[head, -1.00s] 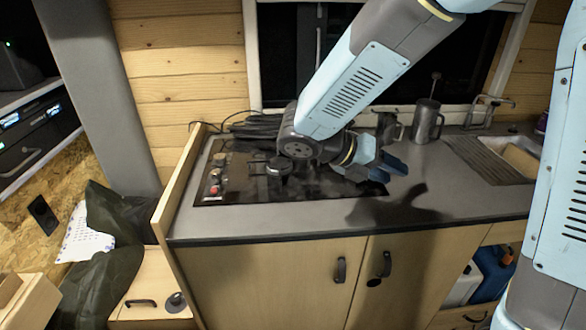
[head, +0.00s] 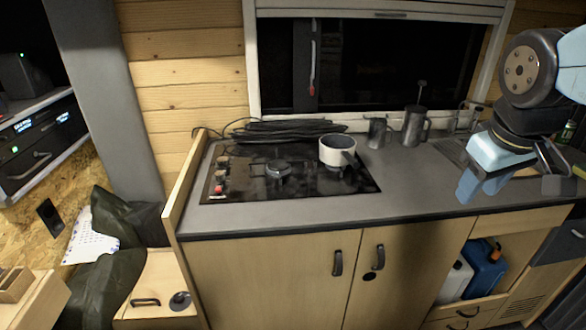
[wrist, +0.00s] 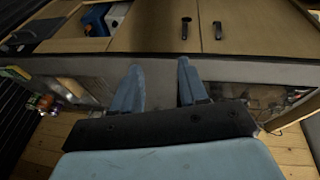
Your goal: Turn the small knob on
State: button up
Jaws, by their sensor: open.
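The black glass hob (head: 245,190) is set in the left part of the counter. Several small knobs (head: 219,175) line its left edge, some with red marks; which is the small one and how they are turned is too small to tell. My gripper (head: 474,186) is far to the right of the knobs, over the counter's right part by the sink. It is open and empty. In the wrist view its two blue fingers (wrist: 160,80) stand apart above the grey counter edge. The knobs are not discernible in the wrist view.
A white pot (head: 337,146) stands on the hob's back right. A burner (head: 278,170) is left of it. Two dark metal mugs (head: 412,126) stand behind, before the window. Black cables (head: 285,128) lie along the back. A wooden side panel (head: 186,185) rises left of the knobs.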

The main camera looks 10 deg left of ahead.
aim_at(219, 175)
jog(key=u, duration=1.75)
jog(key=k, duration=0.85)
jog(key=z, duration=0.6)
jog(key=i, duration=1)
jog(key=z, duration=0.1)
